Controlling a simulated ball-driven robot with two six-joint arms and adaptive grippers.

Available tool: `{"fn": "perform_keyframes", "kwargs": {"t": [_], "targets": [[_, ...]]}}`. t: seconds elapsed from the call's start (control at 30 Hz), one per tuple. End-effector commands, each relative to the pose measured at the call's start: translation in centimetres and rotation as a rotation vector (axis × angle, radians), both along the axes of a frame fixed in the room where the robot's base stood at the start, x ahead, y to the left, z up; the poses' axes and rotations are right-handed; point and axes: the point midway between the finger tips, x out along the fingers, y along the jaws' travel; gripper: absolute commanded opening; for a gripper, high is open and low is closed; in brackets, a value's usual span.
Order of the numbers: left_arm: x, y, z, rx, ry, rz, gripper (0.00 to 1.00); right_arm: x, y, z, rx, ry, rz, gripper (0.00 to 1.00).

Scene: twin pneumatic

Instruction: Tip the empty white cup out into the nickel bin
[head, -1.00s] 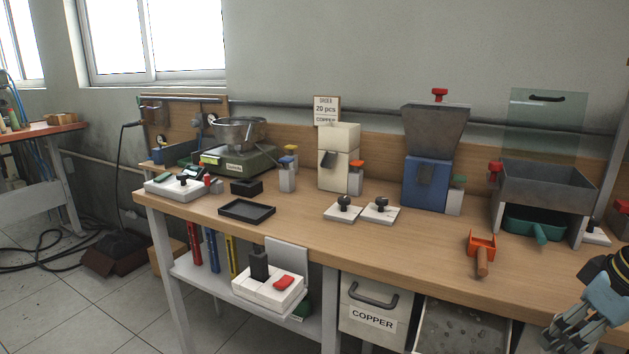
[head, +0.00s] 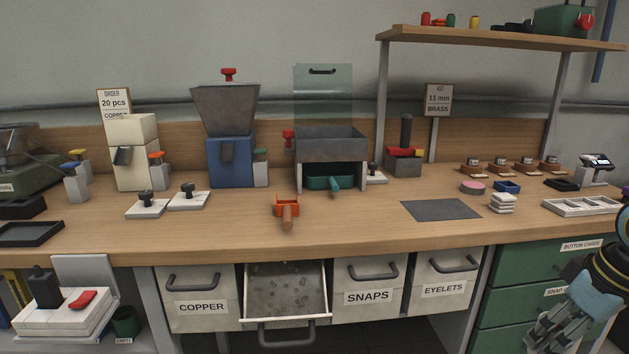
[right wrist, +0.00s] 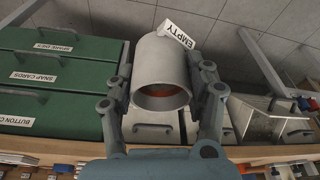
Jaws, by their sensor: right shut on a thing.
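My right gripper (right wrist: 165,95) is shut on a pale grey-white cup (right wrist: 160,62), with one finger on each side of it. A tag reading EMPTY stands at the cup's far end. The cup's round mouth faces the camera and an orange-brown patch shows inside. In the head view my right gripper (head: 548,338) is at the lower right, in front of the green drawers; the cup cannot be made out there. An open bin (head: 285,321) with scattered grey pieces is pulled out between the COPPER and SNAPS bins. Its label is not visible. My left gripper is out of view.
The COPPER (head: 202,308), SNAPS (head: 368,297) and EYELETS (head: 444,287) bins are shut under the bench (head: 360,235). An orange scoop (head: 287,207) lies near the bench's front edge. A dark green cup (head: 125,322) stands at the lower left.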

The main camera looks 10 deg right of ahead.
Motion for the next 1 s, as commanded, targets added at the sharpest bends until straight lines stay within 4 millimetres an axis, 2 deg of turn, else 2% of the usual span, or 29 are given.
{"fn": "perform_keyframes", "kwargs": {"t": [0.03,0.1,0.2,0.33,0.43,1.0], "targets": [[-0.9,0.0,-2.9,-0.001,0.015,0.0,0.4,-0.2,0.0,-3.4,0.001,0.01,0.0,0.17],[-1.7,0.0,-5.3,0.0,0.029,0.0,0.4,-0.4,0.0,-6.2,0.001,0.022,0.0,0.17],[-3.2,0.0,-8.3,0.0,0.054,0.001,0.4,-0.7,0.0,-10.0,0.0,0.039,0.0,0.17],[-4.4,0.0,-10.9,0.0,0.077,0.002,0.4,-1.0,0.0,-13.3,0.001,0.056,0.0,0.17],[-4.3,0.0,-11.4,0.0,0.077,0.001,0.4,-1.1,0.0,-14.0,0.001,0.06,0.0,0.17],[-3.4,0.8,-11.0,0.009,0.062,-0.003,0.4,-1.1,0.0,-13.6,0.0,0.058,0.0,0.17]]}}
